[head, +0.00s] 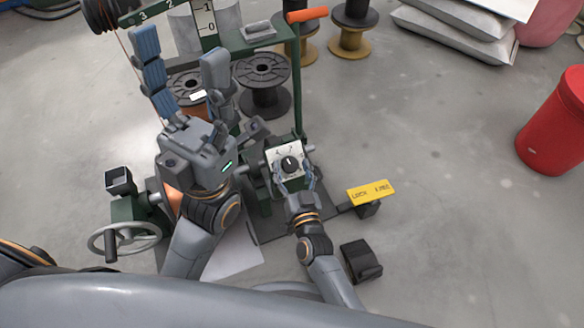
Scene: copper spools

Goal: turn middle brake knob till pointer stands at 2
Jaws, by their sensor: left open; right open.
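The brake knob (289,163) is a small black knob on a white dial plate (273,158), on a dark green machine near the middle of the head view. A few marks show on the plate, but the pointer's reading is too small to tell. My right gripper (296,175) is open at the near side of the dial, its fingers on either side of the knob's lower edge; contact cannot be told. My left gripper (181,55) is open and empty, its blue-grey fingers pointing up the picture, left of the knob. It hides part of the machine.
A green frame (298,95) with a number scale (207,25) stands behind. Black spools (264,97) are beyond the dial. A handwheel (125,240) is at left, a yellow sign (371,192) at right. A red canister (560,130) stands far right.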

